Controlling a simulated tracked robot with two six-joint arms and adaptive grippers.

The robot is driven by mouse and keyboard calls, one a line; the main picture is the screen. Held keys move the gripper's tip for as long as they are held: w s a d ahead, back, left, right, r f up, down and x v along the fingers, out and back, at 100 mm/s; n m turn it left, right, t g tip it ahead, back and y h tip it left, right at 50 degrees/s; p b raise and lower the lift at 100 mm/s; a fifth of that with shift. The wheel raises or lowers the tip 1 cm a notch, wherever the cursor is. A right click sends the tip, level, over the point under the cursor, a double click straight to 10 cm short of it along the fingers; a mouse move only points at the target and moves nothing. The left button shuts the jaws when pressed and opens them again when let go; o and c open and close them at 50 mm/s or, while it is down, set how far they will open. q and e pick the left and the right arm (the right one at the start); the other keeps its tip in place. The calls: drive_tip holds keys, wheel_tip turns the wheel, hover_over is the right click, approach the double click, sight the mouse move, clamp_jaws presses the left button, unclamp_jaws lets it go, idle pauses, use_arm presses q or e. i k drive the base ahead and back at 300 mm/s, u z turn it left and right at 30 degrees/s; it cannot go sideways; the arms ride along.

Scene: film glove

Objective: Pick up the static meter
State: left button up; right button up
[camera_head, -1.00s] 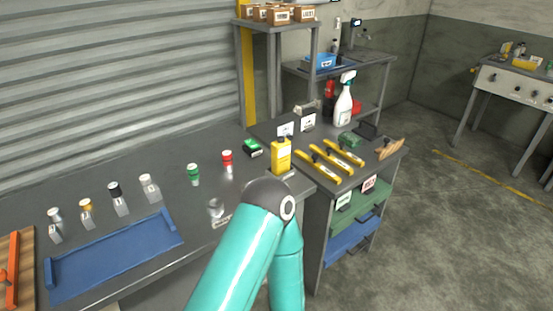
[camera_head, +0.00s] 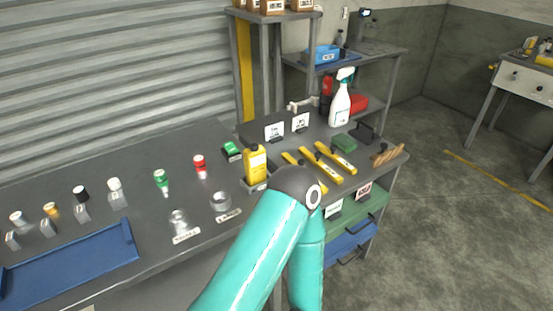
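No object is clearly marked as the static meter. A yellow upright object with a black top (camera_head: 255,165) stands on the bench beside my teal arm; I cannot tell if it is a meter or a bottle. A small green and black item (camera_head: 231,151) lies just left of it. One teal arm of mine rises from the bottom centre, and its grey joint covers part of the bench edge and the yellow-handled tools. Neither gripper shows in the view.
A blue tray (camera_head: 132,255) lies at the front left, with several small capped bottles behind it. Yellow-handled tools (camera_head: 328,164), a white spray bottle (camera_head: 340,102) and a wooden-coloured item (camera_head: 388,154) occupy the right bench. Open floor lies to the right.

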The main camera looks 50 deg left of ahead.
sight(255, 157)
drive_tip(key=z, duration=1.15)
drive_tip(key=i, duration=0.2)
drive_tip(key=u, duration=3.75)
drive_tip(key=k, duration=0.9)
drive_tip(key=u, duration=0.15)
drive_tip(key=i, duration=1)
drive_tip(key=z, duration=0.05)
